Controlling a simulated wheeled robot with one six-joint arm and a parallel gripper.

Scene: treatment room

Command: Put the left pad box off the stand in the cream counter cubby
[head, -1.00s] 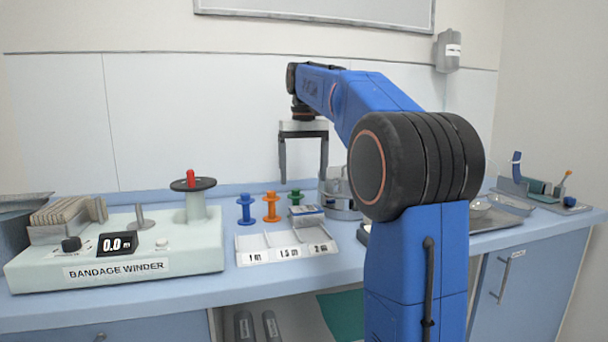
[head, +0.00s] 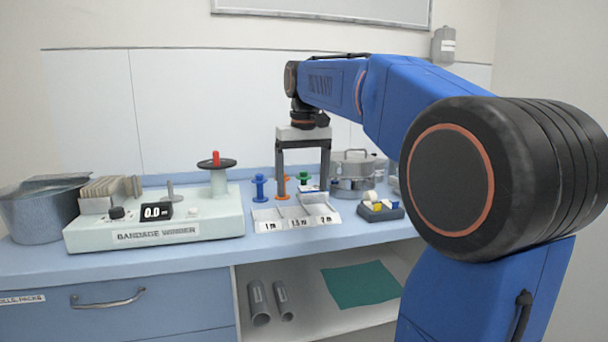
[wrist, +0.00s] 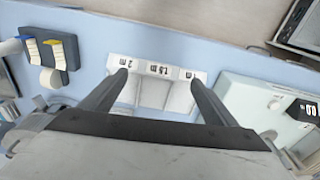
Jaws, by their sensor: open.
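My gripper (head: 303,192) points down, open and empty, over the counter by the three-slot labelled tray (head: 278,225). In the wrist view its fingers (wrist: 159,78) stand apart on either side of that tray. No stand with a left pad box can be made out. An open cubby (head: 308,280) with cream walls is under the counter, with two grey tubes (head: 259,302) and a green cloth (head: 360,284) in it.
The bandage winder (head: 155,222) stands left on the blue counter, beside a grey basin (head: 42,215). Blue and orange spools, a steel pot (head: 352,170) and a dark holder with rolls (head: 380,207) stand near the tray. My arm hides the right side.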

